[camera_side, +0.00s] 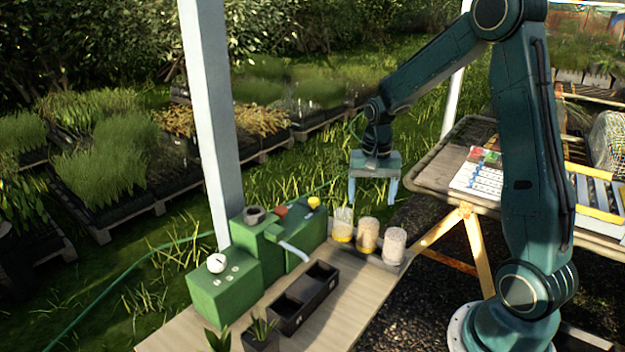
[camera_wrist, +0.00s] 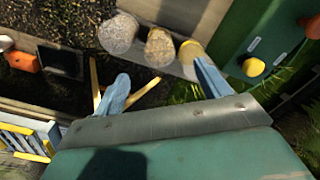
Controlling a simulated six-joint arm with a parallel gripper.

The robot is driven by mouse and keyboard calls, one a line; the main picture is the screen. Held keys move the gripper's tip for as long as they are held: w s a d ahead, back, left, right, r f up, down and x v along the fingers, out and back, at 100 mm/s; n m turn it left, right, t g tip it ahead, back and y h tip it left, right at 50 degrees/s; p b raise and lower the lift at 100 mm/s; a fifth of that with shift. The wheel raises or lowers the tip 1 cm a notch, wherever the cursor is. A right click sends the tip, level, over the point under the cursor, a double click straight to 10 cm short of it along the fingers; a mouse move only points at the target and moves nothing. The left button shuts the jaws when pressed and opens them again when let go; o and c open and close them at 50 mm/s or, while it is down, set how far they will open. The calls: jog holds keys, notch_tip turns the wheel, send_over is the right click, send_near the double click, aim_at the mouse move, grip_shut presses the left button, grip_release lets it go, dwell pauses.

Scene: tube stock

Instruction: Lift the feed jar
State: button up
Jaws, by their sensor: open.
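Three jars stand in a row at the right end of the wooden bench; I cannot tell by sight which is the feed jar. In the side view they are a clear jar with yellow at its bottom (camera_side: 342,224), a tan-filled jar (camera_side: 367,237) and a pale grainy jar (camera_side: 394,248). My gripper (camera_side: 373,190) is open and empty above and behind the row, fingers pointing down. In the wrist view the pale jar (camera_wrist: 118,34) and tan jar (camera_wrist: 160,46) show ahead of my gripper (camera_wrist: 161,70); the yellow jar (camera_wrist: 190,50) is partly hidden by the right finger.
A green machine (camera_side: 284,238) with a yellow knob and pale spout stands left of the jars. A black divided tray (camera_side: 303,298) lies in front of it. A slatted table (camera_side: 425,178) with a blue-white rack stands at right. Air around my gripper is free.

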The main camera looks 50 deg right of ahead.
aim_at(369, 221)
notch_tip(369, 221, down, 8)
jog(key=shift+r, duration=0.25)
jog(key=shift+f, duration=0.15)
jog(key=shift+f, duration=2.45)
jog(key=c, duration=1.1)
jog(key=shift+c, duration=0.2)
jog(key=shift+r, duration=0.15)
notch_tip(369, 221, up, 20)
